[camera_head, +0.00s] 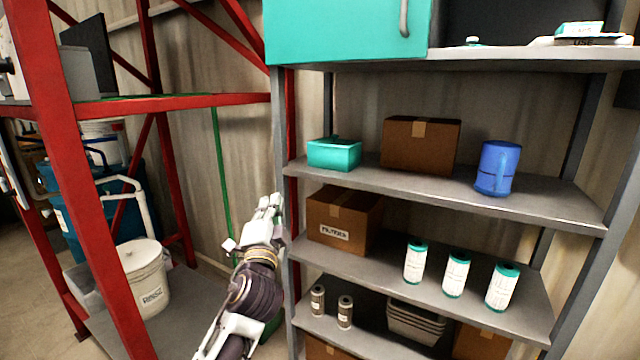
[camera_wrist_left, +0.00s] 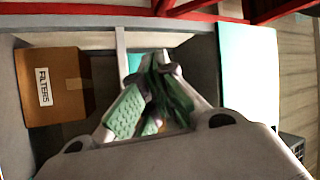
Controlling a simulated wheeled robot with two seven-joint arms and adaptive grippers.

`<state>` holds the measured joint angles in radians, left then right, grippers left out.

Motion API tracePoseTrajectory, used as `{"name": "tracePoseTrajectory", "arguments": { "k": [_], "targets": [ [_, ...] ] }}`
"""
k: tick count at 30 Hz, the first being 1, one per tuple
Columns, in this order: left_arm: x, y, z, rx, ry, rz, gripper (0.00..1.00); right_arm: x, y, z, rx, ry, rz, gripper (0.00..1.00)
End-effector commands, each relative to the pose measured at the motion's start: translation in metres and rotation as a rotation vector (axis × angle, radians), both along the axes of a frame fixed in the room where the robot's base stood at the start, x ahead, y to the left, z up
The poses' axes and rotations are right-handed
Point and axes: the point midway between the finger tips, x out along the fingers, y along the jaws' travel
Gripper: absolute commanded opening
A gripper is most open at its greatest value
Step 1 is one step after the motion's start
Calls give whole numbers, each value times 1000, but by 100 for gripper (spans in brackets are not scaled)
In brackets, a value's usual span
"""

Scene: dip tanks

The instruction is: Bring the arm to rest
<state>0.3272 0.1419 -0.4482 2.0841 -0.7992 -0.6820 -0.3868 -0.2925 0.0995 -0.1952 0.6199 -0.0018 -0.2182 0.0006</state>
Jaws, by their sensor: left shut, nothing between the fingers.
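My left gripper (camera_head: 268,207) is raised in front of the left upright of the grey shelf unit, pointing upward, left of the cardboard filters box (camera_head: 335,222). It is shut and empty. In the left wrist view the closed fingers (camera_wrist_left: 158,95) with green pads fill the middle, and the filters box (camera_wrist_left: 52,88) shows at the left. My right gripper is in neither view.
The grey shelf (camera_head: 420,288) holds several filter cartridges (camera_head: 456,274). Higher up are a teal box (camera_head: 335,153), a brown box (camera_head: 421,145) and a blue container (camera_head: 497,168). A red rack (camera_head: 180,102) and a white bucket (camera_head: 145,279) stand left.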

Motion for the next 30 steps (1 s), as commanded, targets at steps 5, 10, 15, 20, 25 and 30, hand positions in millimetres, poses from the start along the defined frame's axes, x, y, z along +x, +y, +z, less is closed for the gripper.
{"name": "tracePoseTrajectory", "arguments": {
  "k": [5,10,15,20,25,30],
  "targets": [
    [-7,25,-59,-140,160,22,0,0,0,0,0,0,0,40],
    [-20,46,-114,-268,308,49,0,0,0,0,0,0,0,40],
    [-40,63,-168,-389,454,84,0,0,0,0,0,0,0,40],
    [-66,76,-216,-498,592,121,0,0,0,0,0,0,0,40],
    [-99,88,-264,-607,737,168,0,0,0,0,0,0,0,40],
    [-138,96,-308,-711,881,219,0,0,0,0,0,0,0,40]
  ]
}}
